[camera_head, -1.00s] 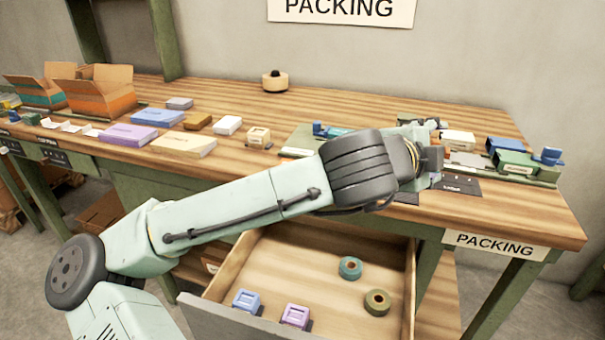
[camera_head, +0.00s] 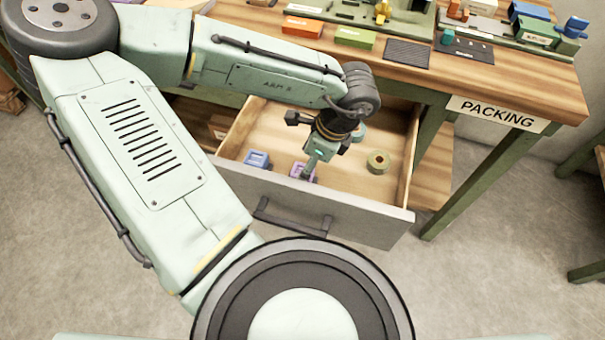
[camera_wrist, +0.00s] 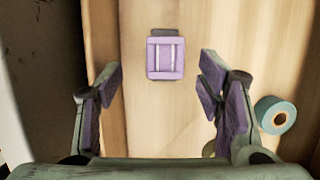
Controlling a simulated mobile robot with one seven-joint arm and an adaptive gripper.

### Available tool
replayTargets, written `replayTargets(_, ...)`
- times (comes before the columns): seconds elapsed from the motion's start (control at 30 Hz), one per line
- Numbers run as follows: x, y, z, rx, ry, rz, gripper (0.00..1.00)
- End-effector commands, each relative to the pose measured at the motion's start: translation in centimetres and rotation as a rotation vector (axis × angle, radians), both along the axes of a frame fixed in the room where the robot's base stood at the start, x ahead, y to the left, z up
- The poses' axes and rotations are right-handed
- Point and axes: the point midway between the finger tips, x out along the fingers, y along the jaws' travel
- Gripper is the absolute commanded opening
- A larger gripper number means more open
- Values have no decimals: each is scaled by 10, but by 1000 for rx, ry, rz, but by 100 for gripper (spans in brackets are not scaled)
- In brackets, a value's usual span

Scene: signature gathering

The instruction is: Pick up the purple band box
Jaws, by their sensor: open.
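The purple band box (camera_wrist: 165,57) lies on the bottom of the open drawer. In the wrist view it sits ahead of and between my open fingers, a little above picture centre, apart from both. In the head view the purple box (camera_head: 299,172) shows partly, behind the end of my arm. My gripper (camera_wrist: 163,100) is open and empty, with its purple-padded fingers spread wide on either side. In the head view my gripper (camera_head: 312,172) points down into the drawer over the purple box; its fingertips are hard to make out there.
The drawer (camera_head: 395,165) also holds a blue box (camera_head: 257,159) left of the purple one, an olive roll (camera_head: 378,162) to the right, and a teal roll (camera_wrist: 276,115). The drawer front (camera_head: 370,222) and workbench edge (camera_head: 440,84) stand close around my arm.

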Motion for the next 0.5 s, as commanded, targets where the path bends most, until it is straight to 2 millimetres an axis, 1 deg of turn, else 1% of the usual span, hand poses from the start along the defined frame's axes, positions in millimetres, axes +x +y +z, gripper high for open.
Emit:
replayTargets(0.2,8,4,-27,2,1,-3,61)
replayTargets(0.3,9,8,-40,1,1,0,61)
replayTargets(0.4,10,10,-46,1,-1,0,61)
replayTargets(0.5,10,10,-48,1,-1,0,61)
